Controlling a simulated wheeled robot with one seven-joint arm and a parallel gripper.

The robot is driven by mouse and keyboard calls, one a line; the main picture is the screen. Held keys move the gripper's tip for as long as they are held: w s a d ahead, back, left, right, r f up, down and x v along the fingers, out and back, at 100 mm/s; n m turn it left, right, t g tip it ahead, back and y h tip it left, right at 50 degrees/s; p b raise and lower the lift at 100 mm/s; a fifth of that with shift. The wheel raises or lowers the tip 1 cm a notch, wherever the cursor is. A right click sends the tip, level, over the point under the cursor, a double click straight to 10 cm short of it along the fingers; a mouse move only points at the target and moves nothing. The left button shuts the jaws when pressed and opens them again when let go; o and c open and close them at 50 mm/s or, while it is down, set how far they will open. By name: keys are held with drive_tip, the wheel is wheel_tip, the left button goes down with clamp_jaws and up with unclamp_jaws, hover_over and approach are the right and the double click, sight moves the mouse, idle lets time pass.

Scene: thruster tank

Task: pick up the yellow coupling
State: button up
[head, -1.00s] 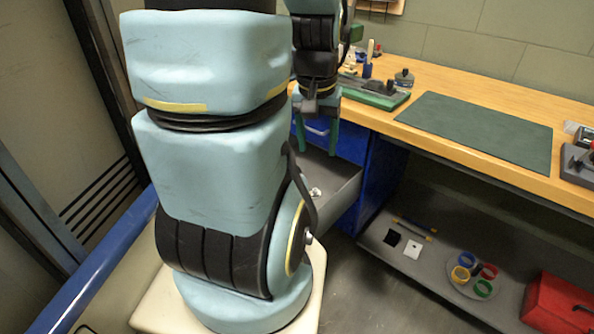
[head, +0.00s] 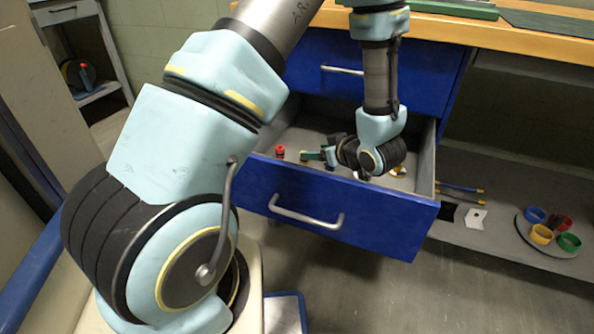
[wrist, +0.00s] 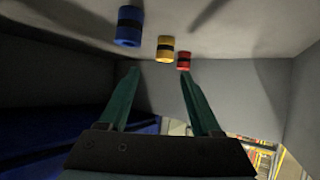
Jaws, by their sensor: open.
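The yellow coupling (wrist: 165,49), a short cylinder with a dark middle band, lies in the open drawer, between a blue coupling (wrist: 129,26) and a red coupling (wrist: 183,60) in the wrist view. My gripper (wrist: 158,72) has two green fingers spread apart with nothing between them. The yellow coupling appears just beyond the fingertips, apart from them. In the head view my gripper (head: 312,156) is inside the drawer, low and pointing left. The red coupling (head: 280,152) shows to its left there.
The blue-fronted drawer (head: 385,217) is pulled out, its walls around my gripper. The bench (head: 455,29) overhangs behind. A lower shelf (head: 505,248) at right holds a round tray (head: 553,249) of coloured rings and a white plate (head: 475,219).

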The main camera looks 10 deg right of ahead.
drive_tip(key=shift+s+a+f+y, duration=0.15)
drive_tip(key=shift+f+y, duration=0.15)
drive_tip(key=shift+f, duration=0.3)
drive_tip(key=shift+w+a+f, duration=0.15)
drive_tip(key=shift+w+a, duration=0.05)
drive_tip(key=b+x, duration=0.2)
drive_tip(key=x, duration=0.4)
drive_tip(key=shift+w+f, duration=0.15)
drive_tip(key=shift+w, duration=0.2)
drive_tip(key=shift+a, duration=0.1)
clamp_jaws()
